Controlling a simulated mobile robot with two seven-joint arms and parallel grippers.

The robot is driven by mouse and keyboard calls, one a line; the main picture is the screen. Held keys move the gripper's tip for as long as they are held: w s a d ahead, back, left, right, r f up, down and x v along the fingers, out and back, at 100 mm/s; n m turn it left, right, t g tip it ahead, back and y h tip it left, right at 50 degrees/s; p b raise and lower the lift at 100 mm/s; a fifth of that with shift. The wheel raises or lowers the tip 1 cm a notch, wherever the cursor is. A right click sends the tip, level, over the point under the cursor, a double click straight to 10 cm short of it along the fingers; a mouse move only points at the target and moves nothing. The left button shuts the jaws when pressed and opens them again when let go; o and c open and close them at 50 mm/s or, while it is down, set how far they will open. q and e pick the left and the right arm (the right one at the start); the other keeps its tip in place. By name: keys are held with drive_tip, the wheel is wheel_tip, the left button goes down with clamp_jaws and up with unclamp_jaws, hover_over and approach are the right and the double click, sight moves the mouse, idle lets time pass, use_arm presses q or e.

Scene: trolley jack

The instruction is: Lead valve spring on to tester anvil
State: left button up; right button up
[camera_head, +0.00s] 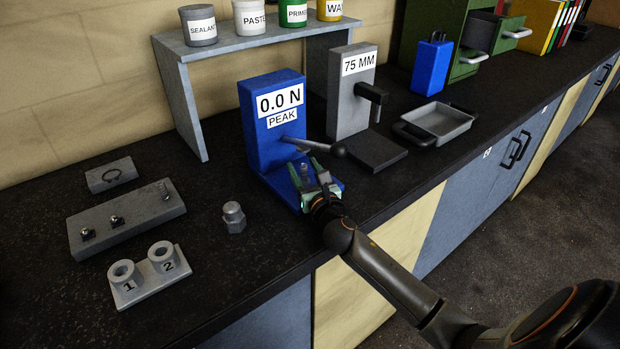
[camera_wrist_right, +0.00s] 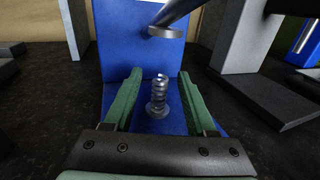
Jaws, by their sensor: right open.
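The blue tester (camera_head: 262,125) reads 0.0 N PEAK and has a lever (camera_head: 318,145) on its front. In the right wrist view, a metal coil spring (camera_wrist_right: 160,90) stands roughly upright on a small round anvil (camera_wrist_right: 157,112) on the tester's blue base. The tester's round press foot (camera_wrist_right: 166,32) hangs above the spring with a gap. My right gripper (camera_head: 314,180) is open at the base. Its green fingers (camera_wrist_right: 160,95) stand on both sides of the spring, apart from it. In the head view the gripper partly hides the anvil. My left gripper is not in view.
A grey 75 MM stand (camera_head: 350,95) and grey tray (camera_head: 440,122) are right of the tester. On the left are a grey block with small parts (camera_head: 125,220), numbered cups (camera_head: 150,275) and a hex-topped grey piece (camera_head: 234,217). A shelf (camera_head: 250,42) with pots stands behind.

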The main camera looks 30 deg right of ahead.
drive_tip(key=v, duration=1.2)
drive_tip(key=shift+s+r+b, duration=0.1)
drive_tip(key=shift+b, duration=0.25)
drive_tip(key=shift+a, duration=0.1)
drive_tip(key=v, duration=0.7)
idle(0.3)
idle(0.4)
